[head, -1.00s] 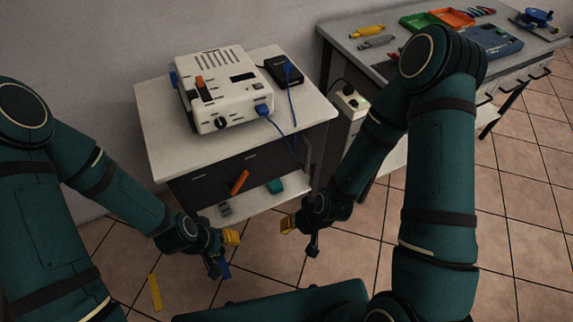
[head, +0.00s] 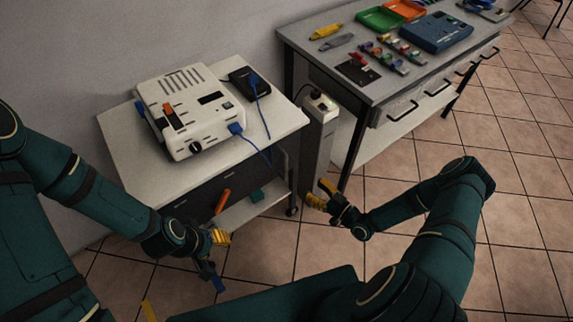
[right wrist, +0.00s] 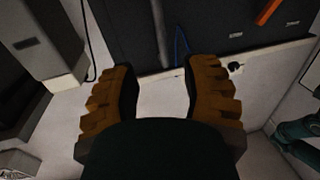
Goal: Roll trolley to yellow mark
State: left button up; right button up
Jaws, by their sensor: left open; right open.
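The trolley (head: 125,165) has a pale top, a dark drawer front with an orange handle (head: 222,201) and a low shelf. It stands ahead of me, left of the bench. A yellow mark (head: 149,311) lies on the floor at the bottom left, partly cut off. My left gripper (head: 219,239) is open and empty, low in front of the trolley. My right gripper (head: 322,196) is open and empty, right of the trolley's near right corner. In the right wrist view, its open fingers (right wrist: 162,95) point toward the trolley's dark panel (right wrist: 245,25).
A white device (head: 185,105) and a black box (head: 243,83) sit on the trolley, with blue cables. A pale socket tower (head: 318,140) stands between the trolley and the grey bench (head: 350,75), which holds trays and tools. Tiled floor is free at the right.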

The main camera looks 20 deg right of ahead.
aim_at(286, 168)
jog(key=b+x, duration=0.1)
jog(key=x, duration=1.2)
jog(key=shift+w+a, duration=0.15)
jog(key=shift+w, duration=0.1)
jog(key=shift+o, duration=0.2)
grip_shut()
